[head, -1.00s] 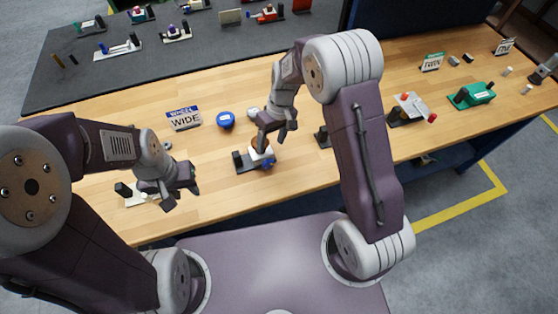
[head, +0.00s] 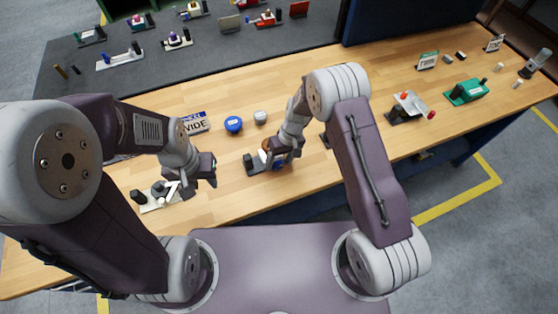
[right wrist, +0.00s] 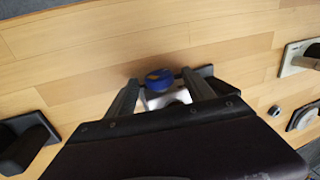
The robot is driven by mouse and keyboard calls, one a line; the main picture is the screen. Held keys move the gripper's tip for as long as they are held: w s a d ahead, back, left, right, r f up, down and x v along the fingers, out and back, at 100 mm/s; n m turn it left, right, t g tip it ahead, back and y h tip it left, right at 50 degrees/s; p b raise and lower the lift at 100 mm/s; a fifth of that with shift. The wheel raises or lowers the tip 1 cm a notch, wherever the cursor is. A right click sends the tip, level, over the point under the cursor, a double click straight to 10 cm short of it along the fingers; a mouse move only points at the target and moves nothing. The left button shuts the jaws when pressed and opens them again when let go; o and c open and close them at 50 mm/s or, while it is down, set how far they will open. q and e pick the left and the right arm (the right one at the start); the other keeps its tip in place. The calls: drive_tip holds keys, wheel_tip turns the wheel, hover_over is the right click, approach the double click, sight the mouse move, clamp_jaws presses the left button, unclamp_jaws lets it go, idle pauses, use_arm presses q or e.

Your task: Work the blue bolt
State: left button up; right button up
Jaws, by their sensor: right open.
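The blue bolt (head: 279,164) is on a small device with a white body, an orange-brown part and a dark base (head: 254,168) on the wooden bench. My right gripper (head: 284,150) is over this device and hides much of it. In the right wrist view the blue bolt (right wrist: 158,77) shows between the two open fingers of my right gripper (right wrist: 162,88), with the white body (right wrist: 165,98) below it. Whether a finger touches it, I cannot tell. My left gripper (head: 208,170) hangs over the bench to the left, apart from the device; its jaw opening is unclear.
A blue round cap (head: 233,124) and a grey round piece (head: 260,117) lie behind the device. A white plate with dark parts (head: 160,194) is below my left gripper. A WIDE sign (head: 195,122) stands behind. A red-knobbed device (head: 410,106) is to the right.

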drive_tip(key=shift+f, duration=0.5)
clamp_jaws()
drive_tip(key=h+p, duration=0.1)
drive_tip(key=p, duration=0.2)
drive_tip(key=shift+s+a+r+t+h, duration=0.25)
drive_tip(key=shift+r+t+h, duration=0.05)
drive_tip(key=shift+r+h, duration=0.1)
drive_tip(key=shift+f+h, duration=0.25)
drive_tip(key=shift+h, duration=0.15)
drive_tip(key=shift+a+f+t+h, duration=0.1)
drive_tip(key=shift+f+t+h, duration=0.15)
drive_tip(key=shift+t+h, duration=0.2)
drive_tip(key=shift+r+h+b, duration=0.15)
drive_tip(key=shift+h+b, duration=0.1)
drive_tip(key=shift+b, duration=0.05)
drive_tip(key=shift+w, duration=0.1)
unclamp_jaws()
